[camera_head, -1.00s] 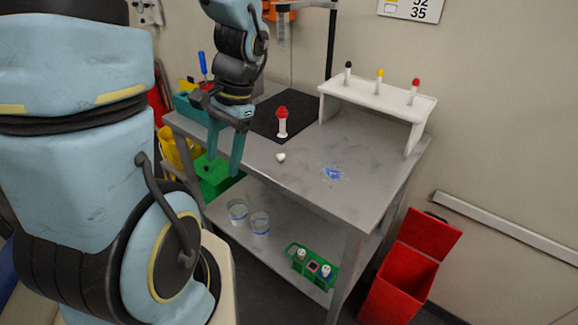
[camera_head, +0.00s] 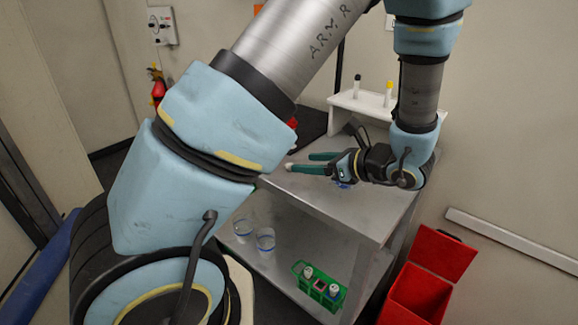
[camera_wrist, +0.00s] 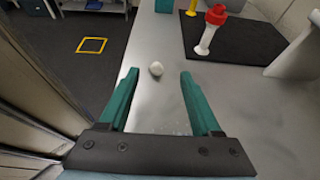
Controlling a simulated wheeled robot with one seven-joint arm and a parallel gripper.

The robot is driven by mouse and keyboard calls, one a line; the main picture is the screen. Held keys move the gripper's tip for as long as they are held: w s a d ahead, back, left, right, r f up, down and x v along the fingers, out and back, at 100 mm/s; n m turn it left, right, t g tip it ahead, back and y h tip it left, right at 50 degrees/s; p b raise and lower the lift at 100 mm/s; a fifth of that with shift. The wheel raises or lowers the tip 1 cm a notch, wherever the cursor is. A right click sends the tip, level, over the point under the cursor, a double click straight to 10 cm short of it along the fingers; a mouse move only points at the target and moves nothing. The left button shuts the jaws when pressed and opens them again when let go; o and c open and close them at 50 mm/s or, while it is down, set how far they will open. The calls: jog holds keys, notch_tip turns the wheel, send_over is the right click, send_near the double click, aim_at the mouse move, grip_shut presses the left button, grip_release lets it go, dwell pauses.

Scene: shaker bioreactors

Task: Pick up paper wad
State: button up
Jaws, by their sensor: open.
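The paper wad (camera_wrist: 156,69) is a small white lump on the grey metal tabletop (camera_wrist: 160,110), near its left edge in the wrist view. My gripper (camera_wrist: 160,76) has two green fingers, spread apart and empty. The wad shows between the fingertips or just beyond them; I cannot tell the exact depth. In the head view my gripper (camera_head: 302,162) is low over the table and points left, with the wad (camera_head: 289,167) at its fingertips. I cannot tell whether a finger touches it.
A white rack (camera_head: 372,106) with tubes stands at the back. Below are two clear cups (camera_head: 265,240) and a green tube holder (camera_head: 320,287). A red bin (camera_head: 425,275) stands right of the table.

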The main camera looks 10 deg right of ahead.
aim_at(291, 164)
jog(key=shift+s+f+p+x, duration=0.1)
jog(key=shift+p+x, duration=0.45)
jog(key=shift+x, duration=1)
jog(key=shift+s+f+p+x, duration=0.15)
jog(key=shift+p+x, duration=0.4)
jog(key=shift+x, duration=0.95)
jog(key=shift+a, duration=0.15)
jog(key=shift+c, duration=0.3)
grip_shut()
